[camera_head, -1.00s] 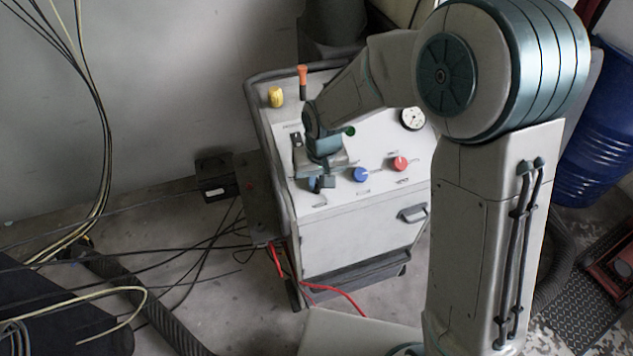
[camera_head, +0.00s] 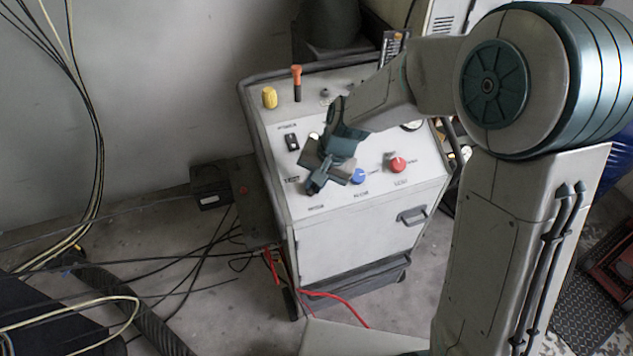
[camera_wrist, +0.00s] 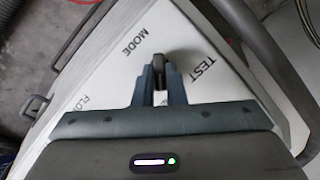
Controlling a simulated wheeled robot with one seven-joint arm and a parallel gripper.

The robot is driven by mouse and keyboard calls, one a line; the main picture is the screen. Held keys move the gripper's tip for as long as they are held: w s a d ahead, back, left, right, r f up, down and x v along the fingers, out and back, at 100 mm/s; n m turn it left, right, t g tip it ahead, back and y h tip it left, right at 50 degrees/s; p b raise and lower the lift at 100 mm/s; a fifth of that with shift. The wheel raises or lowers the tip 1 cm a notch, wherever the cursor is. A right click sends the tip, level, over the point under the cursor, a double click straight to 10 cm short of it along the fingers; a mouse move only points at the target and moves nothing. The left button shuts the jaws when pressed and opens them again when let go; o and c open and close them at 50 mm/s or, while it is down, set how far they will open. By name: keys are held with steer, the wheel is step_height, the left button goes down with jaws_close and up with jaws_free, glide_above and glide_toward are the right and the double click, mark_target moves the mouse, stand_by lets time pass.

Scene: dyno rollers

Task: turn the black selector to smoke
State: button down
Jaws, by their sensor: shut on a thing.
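The black selector (camera_wrist: 158,62) shows in the wrist view as a dark knob between my fingertips, with the printed words MODE and TEST on either side of it. My gripper (camera_wrist: 158,78) is shut on it, over the white sloping panel. TEST is printed to the left of the gripper there. I cannot read a smoke label, and the selector's pointing direction cannot be told.
The white machine cart (camera_head: 358,243) also carries a blue knob (camera_head: 358,176), a red knob (camera_head: 397,164), a black switch (camera_head: 292,142), a yellow knob (camera_head: 269,97) and an orange-topped lever (camera_head: 297,82). A grey tubular rail edges the cart. Cables lie on the floor at left.

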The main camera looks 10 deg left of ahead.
steer(key=shift+s+f, duration=0.2)
steer(key=shift+f, duration=0.05)
steer(key=c, duration=1.5)
jaws_free()
steer(key=shift+d, duration=0.1)
steer(key=shift+r, duration=0.1)
steer(key=shift+w+a, duration=0.15)
steer(key=shift+a, duration=0.1)
steer(key=shift+d+r, duration=0.1)
steer(key=shift+d, duration=0.05)
steer(key=shift+r, duration=0.25)
steer(key=v, duration=1.3)
